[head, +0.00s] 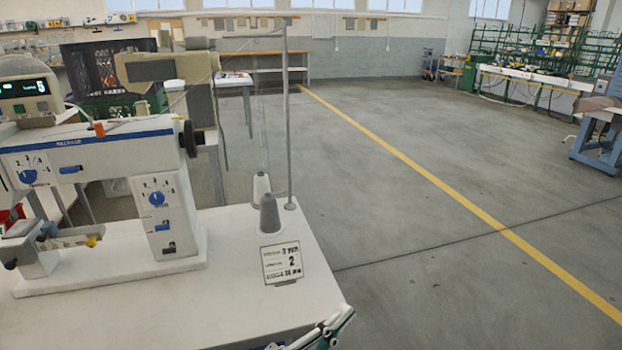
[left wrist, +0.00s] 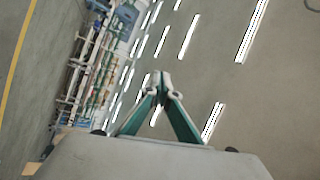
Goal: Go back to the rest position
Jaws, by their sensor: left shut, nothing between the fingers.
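My left gripper (head: 338,325) shows only in part at the bottom edge of the head view, in front of the near right corner of the white table. In the left wrist view its two green fingers (left wrist: 161,80) meet at the tips, with nothing between them. The wrist view looks past the fingers at the ceiling lights and a tilted strip of the hall. My right gripper is in neither view.
A white sewing machine (head: 165,215) stands on the white table (head: 230,310). Thread cones (head: 269,215), a thin thread stand (head: 287,120) and a small sign (head: 281,262) are at the table's right side. Open grey floor (head: 420,250) with a yellow line (head: 440,185) lies to the right.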

